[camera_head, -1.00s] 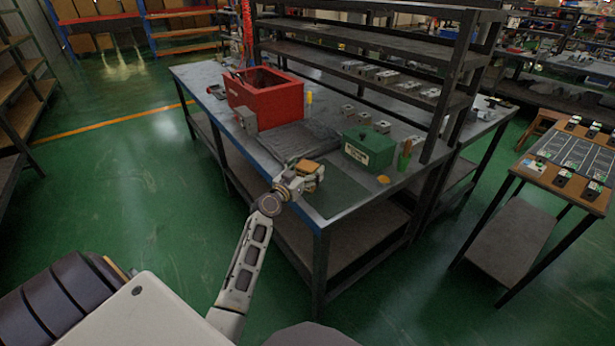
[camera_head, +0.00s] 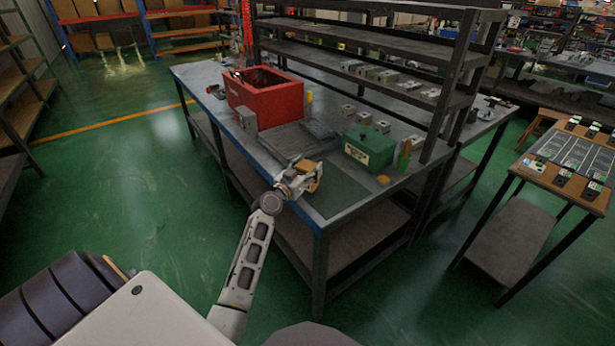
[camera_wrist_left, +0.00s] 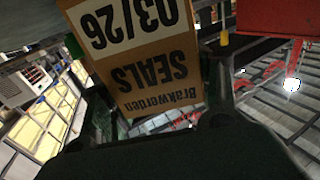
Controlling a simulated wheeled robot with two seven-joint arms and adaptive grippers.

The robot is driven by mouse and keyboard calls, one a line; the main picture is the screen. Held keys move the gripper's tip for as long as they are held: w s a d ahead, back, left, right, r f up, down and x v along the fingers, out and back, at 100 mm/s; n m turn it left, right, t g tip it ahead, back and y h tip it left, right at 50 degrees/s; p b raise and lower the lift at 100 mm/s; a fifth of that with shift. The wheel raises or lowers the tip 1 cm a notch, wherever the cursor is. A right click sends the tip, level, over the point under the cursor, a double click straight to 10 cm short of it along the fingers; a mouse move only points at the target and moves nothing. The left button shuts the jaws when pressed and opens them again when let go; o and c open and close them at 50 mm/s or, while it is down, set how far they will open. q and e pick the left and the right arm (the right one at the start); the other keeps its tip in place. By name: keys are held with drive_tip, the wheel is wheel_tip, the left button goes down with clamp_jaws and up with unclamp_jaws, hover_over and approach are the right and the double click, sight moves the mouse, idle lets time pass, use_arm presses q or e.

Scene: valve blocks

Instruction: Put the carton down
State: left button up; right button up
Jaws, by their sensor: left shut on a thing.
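The carton (camera_head: 315,181) is a small tan box, held at the end of my left arm over the front part of the workbench (camera_head: 345,212). My left gripper (camera_head: 308,174) is shut on the carton. In the head view the carton looks tilted, and part of it is hidden by the gripper. I cannot tell how high it is above the bench. My right gripper is not in view.
A dark green mat (camera_head: 338,192) lies bare beside the carton. A green box (camera_head: 368,148) stands right, a red bin (camera_head: 266,95) farther back, with a grey tray (camera_head: 287,142) between. Several grey blocks and a shelf rack (camera_head: 375,60) stand behind.

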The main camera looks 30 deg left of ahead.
use_arm(q)
drive_tip(key=c, duration=0.3)
drive_tip(key=shift+r, duration=0.2)
drive_tip(key=shift+r, duration=0.6)
wheel_tip(320, 180, up, 7)
drive_tip(key=shift+f+p, duration=0.1)
drive_tip(key=shift+p, duration=0.95)
drive_tip(key=shift+r, duration=0.85)
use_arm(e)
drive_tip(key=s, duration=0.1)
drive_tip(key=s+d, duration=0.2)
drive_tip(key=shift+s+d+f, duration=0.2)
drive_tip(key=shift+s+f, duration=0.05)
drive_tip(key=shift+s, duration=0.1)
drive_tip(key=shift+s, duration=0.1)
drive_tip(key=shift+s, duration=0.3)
